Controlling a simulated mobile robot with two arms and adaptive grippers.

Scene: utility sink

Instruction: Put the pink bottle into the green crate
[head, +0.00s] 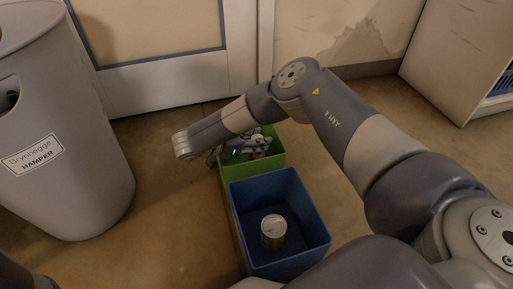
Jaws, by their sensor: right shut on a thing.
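The green crate (276,157) stands on the floor near the middle of the head view, directly behind a blue crate. My right gripper (246,150) reaches in over the green crate, its fingers pointing down at the opening. It is shut on the pink bottle (259,155), of which only a small pink patch shows between the fingers. The rest of the bottle is hidden by the gripper and the arm. I cannot tell whether the bottle touches the crate's floor. My left gripper is not in view.
The blue crate (312,215) holds an upright can (273,232) with a pale lid. A tall grey hamper (75,190) stands at left. A door (150,50) and wall are behind, and a pale cabinet (455,55) is at right. Floor between hamper and crates is clear.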

